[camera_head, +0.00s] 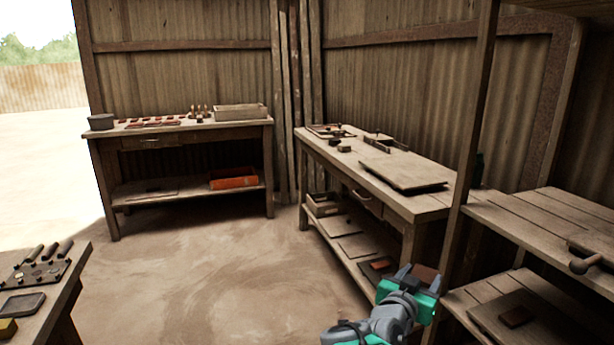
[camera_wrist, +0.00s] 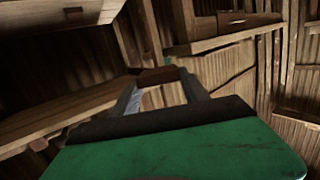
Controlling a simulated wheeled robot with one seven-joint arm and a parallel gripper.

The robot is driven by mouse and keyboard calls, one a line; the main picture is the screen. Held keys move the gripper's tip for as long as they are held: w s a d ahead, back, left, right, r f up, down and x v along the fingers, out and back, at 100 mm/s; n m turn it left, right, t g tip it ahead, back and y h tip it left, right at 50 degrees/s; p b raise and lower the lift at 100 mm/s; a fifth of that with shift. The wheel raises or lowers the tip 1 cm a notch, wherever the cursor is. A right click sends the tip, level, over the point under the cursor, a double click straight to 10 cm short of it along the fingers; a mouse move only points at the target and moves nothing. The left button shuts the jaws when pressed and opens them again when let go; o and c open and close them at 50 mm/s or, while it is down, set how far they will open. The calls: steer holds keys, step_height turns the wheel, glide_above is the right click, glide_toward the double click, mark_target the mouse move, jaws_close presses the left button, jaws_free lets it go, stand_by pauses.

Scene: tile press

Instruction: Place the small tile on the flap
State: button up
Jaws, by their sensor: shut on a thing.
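My gripper (camera_head: 420,279) is at the lower right of the head view, in front of the benches. It is shut on a small reddish-brown tile (camera_head: 427,273), held in the air. In the wrist view the tile (camera_wrist: 158,75) sits between the fingertips (camera_wrist: 162,90), and the green gripper body fills the bottom. I cannot tell for certain which thing is the flap. A thin flat board (camera_head: 403,174) lies on the right-hand bench top, beyond and above my gripper.
The right-hand bench (camera_head: 425,207) also carries small dark blocks and a frame. Planked shelves (camera_head: 545,222) stand close at right, with a post (camera_head: 474,110) beside them. A back bench (camera_head: 190,128) holds tiles and a box (camera_head: 240,111). The floor (camera_head: 200,270) is clear.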

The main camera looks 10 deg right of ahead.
steer(key=s+a+r+n+t+y, duration=0.15)
steer(key=a+n+t+y, duration=0.4)
steer(key=a, duration=1.45)
steer(key=w+r+g+y+p, duration=0.1)
steer(key=w+r+p, duration=0.2)
steer(key=r+p, duration=1.3)
steer(key=p, duration=1.2)
steer(key=shift+a+r+p, duration=0.15)
steer(key=shift+r+p, duration=0.15)
steer(key=shift+w+f, duration=0.1)
